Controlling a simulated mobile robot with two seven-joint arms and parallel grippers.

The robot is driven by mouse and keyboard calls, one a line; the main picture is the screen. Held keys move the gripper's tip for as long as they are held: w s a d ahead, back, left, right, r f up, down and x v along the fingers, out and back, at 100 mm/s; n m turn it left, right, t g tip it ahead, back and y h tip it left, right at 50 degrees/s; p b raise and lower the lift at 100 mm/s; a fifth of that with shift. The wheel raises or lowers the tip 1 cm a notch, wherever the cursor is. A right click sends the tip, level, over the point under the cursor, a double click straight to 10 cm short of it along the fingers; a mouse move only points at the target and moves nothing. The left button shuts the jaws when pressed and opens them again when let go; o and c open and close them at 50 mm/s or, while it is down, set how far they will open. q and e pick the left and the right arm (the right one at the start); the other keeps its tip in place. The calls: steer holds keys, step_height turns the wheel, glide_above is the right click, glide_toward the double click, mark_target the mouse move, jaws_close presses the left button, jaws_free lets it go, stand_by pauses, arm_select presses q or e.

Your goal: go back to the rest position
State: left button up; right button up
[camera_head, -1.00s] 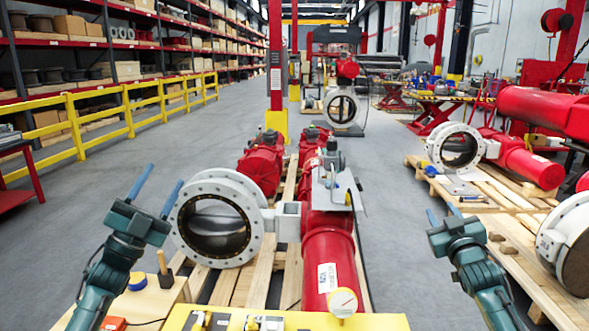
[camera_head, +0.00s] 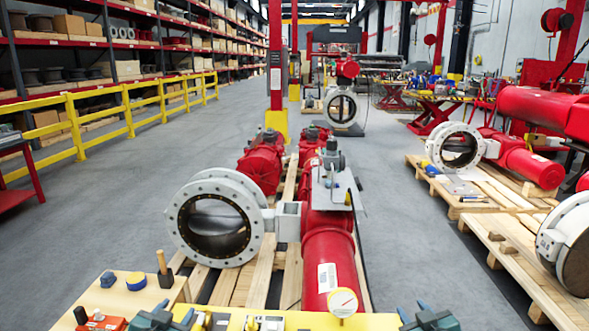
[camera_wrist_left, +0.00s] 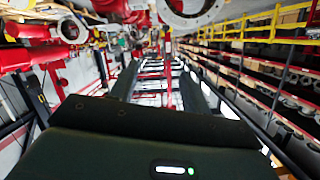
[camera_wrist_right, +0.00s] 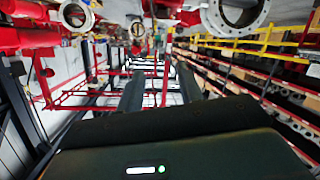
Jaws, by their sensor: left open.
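My left gripper (camera_head: 174,311) is low at the bottom edge of the head view, in front of the yellow table. Its two fingers stand apart with nothing between them in the left wrist view (camera_wrist_left: 157,82). My right gripper (camera_head: 413,311) is also at the bottom edge, to the right of the table. Its fingers are apart and empty in the right wrist view (camera_wrist_right: 160,90). Most of both arms is below the head view. The red valve actuator (camera_head: 328,262) with its white flanged valve (camera_head: 252,190) lies on a pallet ahead, clear of both grippers.
The yellow table (camera_head: 377,322) is close in front, with a gauge (camera_head: 343,302) behind its edge. A wooden board (camera_head: 108,297) at left holds a blue tape roll (camera_head: 136,281) and small tools. Pallets (camera_head: 500,240) with valves stand at right. Grey floor is open between.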

arm_select(q)
steer(key=s+d+f+g+h, duration=0.1)
steer(key=s+d+f, duration=0.2)
steer(key=s, duration=0.6)
steer(key=s+d+f+g+h, duration=0.1)
steer(key=s+d+f, duration=0.3)
steer(key=s, duration=0.6)
steer(key=s+d+f+g, duration=0.2)
steer(key=s+d+f, duration=0.2)
steer(key=s, duration=0.6)
steer(key=shift+d+n+h, duration=0.4)
steer(key=shift+d, duration=0.4)
arm_select(e)
steer(key=s+a+f+g+y, duration=0.1)
steer(key=s+a+f, duration=0.2)
steer(key=s, duration=0.6)
steer(key=s+a+f+g+y, duration=0.1)
steer(key=s+a+f, duration=0.3)
steer(key=s, duration=0.6)
steer(key=s+a+f+g, duration=0.2)
steer(key=s+a+f, duration=0.2)
steer(key=s, duration=0.6)
steer(key=shift+a+m+y, duration=0.4)
steer(key=shift+a, duration=0.4)
